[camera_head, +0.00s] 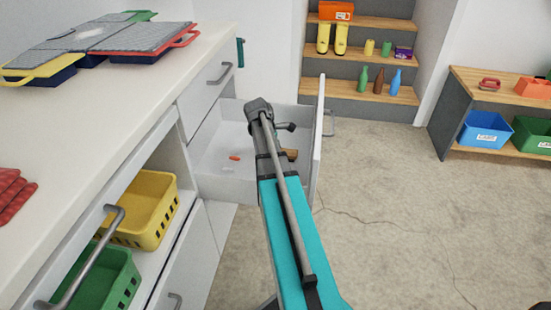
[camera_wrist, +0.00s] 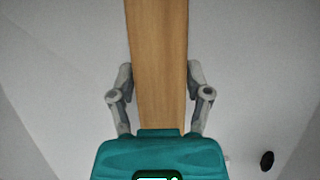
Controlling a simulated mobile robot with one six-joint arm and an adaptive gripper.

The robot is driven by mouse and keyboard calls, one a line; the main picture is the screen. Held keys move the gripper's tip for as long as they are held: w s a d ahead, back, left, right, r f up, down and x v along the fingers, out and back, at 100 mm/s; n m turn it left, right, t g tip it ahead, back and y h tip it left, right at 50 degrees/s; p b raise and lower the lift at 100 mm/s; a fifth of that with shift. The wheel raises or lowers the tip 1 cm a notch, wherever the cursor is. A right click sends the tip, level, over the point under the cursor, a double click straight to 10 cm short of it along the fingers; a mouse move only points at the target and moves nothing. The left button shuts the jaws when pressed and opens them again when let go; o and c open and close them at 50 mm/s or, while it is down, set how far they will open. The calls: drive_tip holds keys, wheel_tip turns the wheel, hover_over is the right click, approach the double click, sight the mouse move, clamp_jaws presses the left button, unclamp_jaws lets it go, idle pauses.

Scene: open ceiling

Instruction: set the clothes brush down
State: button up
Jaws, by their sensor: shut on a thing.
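The clothes brush shows as a long, flat light-wood piece (camera_wrist: 158,60) in the wrist view, running up from between the fingers to the top edge. My gripper (camera_wrist: 160,82) is shut on it, one finger along each side. In the head view a small brown part of the brush (camera_head: 291,154) shows to the right of my arm, inside or just above the open white drawer (camera_head: 245,189). My arm hides the gripper and most of the brush there. I cannot tell whether the brush touches the drawer floor.
In the drawer lie a small orange item (camera_head: 234,157) and a small pale item (camera_head: 228,169), left of my arm. A dark oval thing (camera_wrist: 267,160) shows at lower right in the wrist view. The drawer's walls stand close around. A yellow basket (camera_head: 150,208) is in the cabinet nearby.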

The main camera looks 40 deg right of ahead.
drive_tip(key=shift+f, duration=0.5)
drive_tip(key=o, duration=1)
drive_tip(key=shift+r, duration=0.15)
drive_tip(key=p+v, duration=1)
drive_tip(key=v, duration=0.1)
drive_tip(key=shift+r, duration=0.15)
drive_tip(key=shift+w+a+r+p, duration=0.2)
drive_tip(key=shift+r+p, duration=0.1)
drive_tip(key=shift+p, duration=0.15)
idle(0.4)
